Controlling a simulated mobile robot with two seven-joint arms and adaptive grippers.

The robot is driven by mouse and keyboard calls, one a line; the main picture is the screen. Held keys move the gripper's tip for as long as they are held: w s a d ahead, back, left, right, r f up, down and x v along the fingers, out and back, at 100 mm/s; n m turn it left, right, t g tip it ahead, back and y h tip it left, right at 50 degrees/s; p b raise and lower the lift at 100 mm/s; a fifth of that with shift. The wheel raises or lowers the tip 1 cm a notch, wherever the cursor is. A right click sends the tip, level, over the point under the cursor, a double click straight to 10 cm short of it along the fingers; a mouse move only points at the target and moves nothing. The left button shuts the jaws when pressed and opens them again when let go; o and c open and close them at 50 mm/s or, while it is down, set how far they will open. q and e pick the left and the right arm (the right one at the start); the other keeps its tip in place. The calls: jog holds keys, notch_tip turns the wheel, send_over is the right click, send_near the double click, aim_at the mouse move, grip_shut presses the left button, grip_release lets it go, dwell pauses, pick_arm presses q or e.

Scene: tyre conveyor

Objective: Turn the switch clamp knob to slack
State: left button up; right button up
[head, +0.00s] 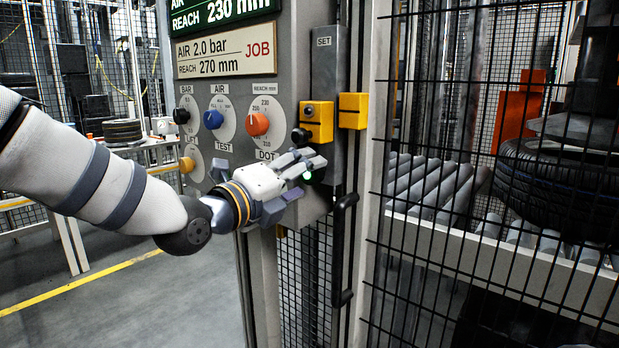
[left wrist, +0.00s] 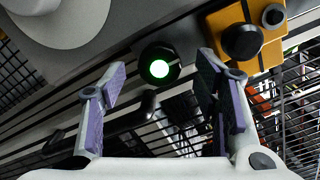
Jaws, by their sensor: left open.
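The grey panel carries several dial knobs: a black one (head: 181,116) under BAR, a blue one (head: 213,119) under AIR, an orange one (head: 257,124) under REACH and a yellow one (head: 187,164) lower left. I cannot read a clamp or slack label. My left gripper (head: 310,172) is open at the panel's lower right, covering part of it. In the left wrist view, a lit green button (left wrist: 158,68) in a black ring sits beyond the open fingers (left wrist: 160,80), with nothing held. A black knob (left wrist: 242,42) is right of them. My right gripper is out of view.
Yellow latch blocks (head: 353,111) sit between panel and gate, above a black vertical handle (head: 343,250). A black mesh fence (head: 480,250) closes off the roller conveyor (head: 430,180) and a tyre (head: 560,185) at right. Grey floor lies open at lower left.

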pick_arm(q)
jog(key=shift+x, duration=1.5)
jog(key=c, duration=1.1)
jog(key=shift+s+r, duration=0.1)
jog(key=shift+r, duration=0.2)
jog(key=shift+c, duration=0.2)
jog(key=shift+r+n+p, duration=0.25)
jog(key=shift+n+p, duration=0.65)
jog(key=shift+p, duration=0.2)
jog(key=shift+f+n+p, duration=0.2)
jog(key=shift+n+p, duration=0.1)
jog(key=shift+n, duration=0.5)
jog(key=shift+f+n+p, duration=0.15)
jog(key=shift+n+p, duration=0.2)
jog(key=shift+n, duration=1.35)
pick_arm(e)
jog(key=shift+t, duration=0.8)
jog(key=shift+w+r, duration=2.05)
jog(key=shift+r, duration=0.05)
pick_arm(q)
jog(key=o, duration=1.1)
jog(key=shift+f, duration=0.1)
